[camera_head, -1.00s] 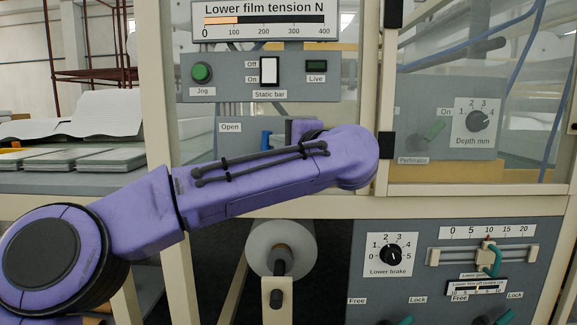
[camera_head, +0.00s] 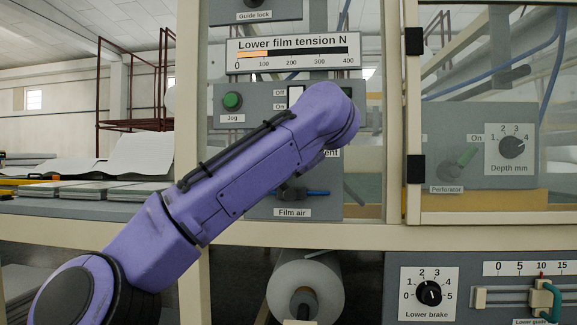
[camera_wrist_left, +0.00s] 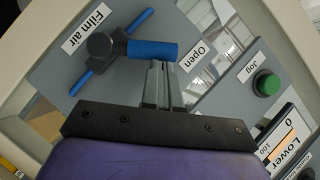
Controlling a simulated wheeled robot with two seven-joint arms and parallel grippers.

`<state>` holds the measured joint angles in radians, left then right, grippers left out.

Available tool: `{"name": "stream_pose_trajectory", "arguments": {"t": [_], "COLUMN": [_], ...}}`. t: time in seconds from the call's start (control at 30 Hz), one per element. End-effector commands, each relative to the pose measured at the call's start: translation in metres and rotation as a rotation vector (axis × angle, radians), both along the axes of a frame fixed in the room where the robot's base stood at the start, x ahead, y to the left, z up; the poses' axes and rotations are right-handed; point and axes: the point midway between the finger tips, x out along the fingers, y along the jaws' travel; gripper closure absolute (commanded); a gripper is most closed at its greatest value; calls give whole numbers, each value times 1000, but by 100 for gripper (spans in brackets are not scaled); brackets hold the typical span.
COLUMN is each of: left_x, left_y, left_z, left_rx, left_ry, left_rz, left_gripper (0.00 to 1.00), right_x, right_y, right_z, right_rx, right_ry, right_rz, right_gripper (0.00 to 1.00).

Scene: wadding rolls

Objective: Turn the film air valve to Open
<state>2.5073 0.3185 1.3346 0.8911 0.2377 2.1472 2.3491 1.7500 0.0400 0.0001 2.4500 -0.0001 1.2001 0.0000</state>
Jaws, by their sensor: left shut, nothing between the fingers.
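The film air valve shows in the left wrist view with a dark round hub (camera_wrist_left: 100,45) and a thick blue handle (camera_wrist_left: 152,50). The handle's free end points toward the "Open" label (camera_wrist_left: 196,57). A thin blue bar (camera_wrist_left: 82,80) crosses behind the hub. My left gripper (camera_wrist_left: 158,66) is shut and empty, its tips right at the handle's side; I cannot tell if they touch it. In the head view my left arm hides the gripper and the thick handle. The thin blue bar (camera_head: 317,193) and "Film air" label (camera_head: 292,212) show below it. My right gripper is not in view.
Below are a white film roll (camera_head: 322,278) and the Lower brake dial (camera_head: 429,293).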

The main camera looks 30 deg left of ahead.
Motion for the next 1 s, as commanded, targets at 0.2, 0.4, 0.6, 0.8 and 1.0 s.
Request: {"name": "stream_pose_trajectory", "arguments": {"t": [0.2, 0.4, 0.6, 0.8, 1.0], "left_x": [-2, -2, -1, -2, -16], "left_y": [4, 4, 3, -6, -34], "left_z": [-1, 0, 0, 13, 35], "left_rx": [-2, -1, 0, 2, 2], "left_ry": [-1, -1, -1, -1, -6], "left_rz": [3, 3, 2, 5, 16], "left_gripper": [100, 100, 100, 100, 100], "right_x": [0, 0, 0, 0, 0], "right_y": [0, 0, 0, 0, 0], "right_z": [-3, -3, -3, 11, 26], "right_rx": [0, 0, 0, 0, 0], "right_ry": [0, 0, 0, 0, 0], "right_rz": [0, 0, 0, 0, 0], "right_gripper": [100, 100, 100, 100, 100]}}
